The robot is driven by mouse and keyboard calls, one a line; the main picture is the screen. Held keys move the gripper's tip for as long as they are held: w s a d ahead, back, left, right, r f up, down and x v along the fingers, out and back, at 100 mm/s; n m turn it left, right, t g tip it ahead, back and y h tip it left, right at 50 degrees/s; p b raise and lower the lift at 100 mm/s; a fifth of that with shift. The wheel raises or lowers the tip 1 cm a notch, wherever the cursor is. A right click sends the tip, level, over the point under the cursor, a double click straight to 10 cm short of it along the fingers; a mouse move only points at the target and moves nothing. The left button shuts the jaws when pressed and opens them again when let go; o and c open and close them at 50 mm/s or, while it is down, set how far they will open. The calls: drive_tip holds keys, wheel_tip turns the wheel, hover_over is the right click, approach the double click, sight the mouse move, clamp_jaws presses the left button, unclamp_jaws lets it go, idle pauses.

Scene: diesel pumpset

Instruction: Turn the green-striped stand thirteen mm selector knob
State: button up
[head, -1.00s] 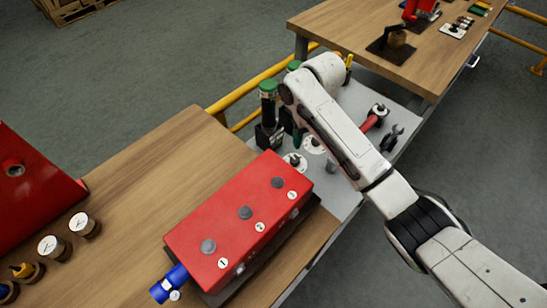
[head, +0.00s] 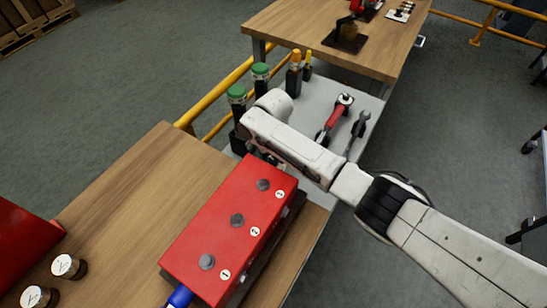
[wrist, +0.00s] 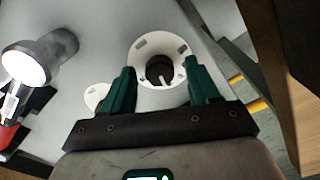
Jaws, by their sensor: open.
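In the wrist view a black selector knob (wrist: 160,73) with a pale pointer mark sits in the middle of a round white dial plate (wrist: 148,48) on a grey surface. My gripper (wrist: 161,68) is open, with one green finger to each side of the knob; I cannot tell whether either finger touches it. A second white dial (wrist: 95,95) is partly hidden behind the left finger. I cannot make out a green stripe or size marking on either. In the head view my arm hides both dials and the gripper. Two green-capped dark posts (head: 237,92) (head: 260,70) stand beyond the arm.
A red box (head: 228,240) with numbered grey knobs lies close in front of my arm. A red-handled tool (head: 334,118) and a grey wrench (head: 357,132) lie on the grey bench (head: 375,105). A yellow rail (head: 215,95) runs behind.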

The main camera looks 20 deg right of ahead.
drive_tip(key=shift+f, duration=0.25)
drive_tip(key=shift+c, duration=0.3)
drive_tip(key=c, duration=1)
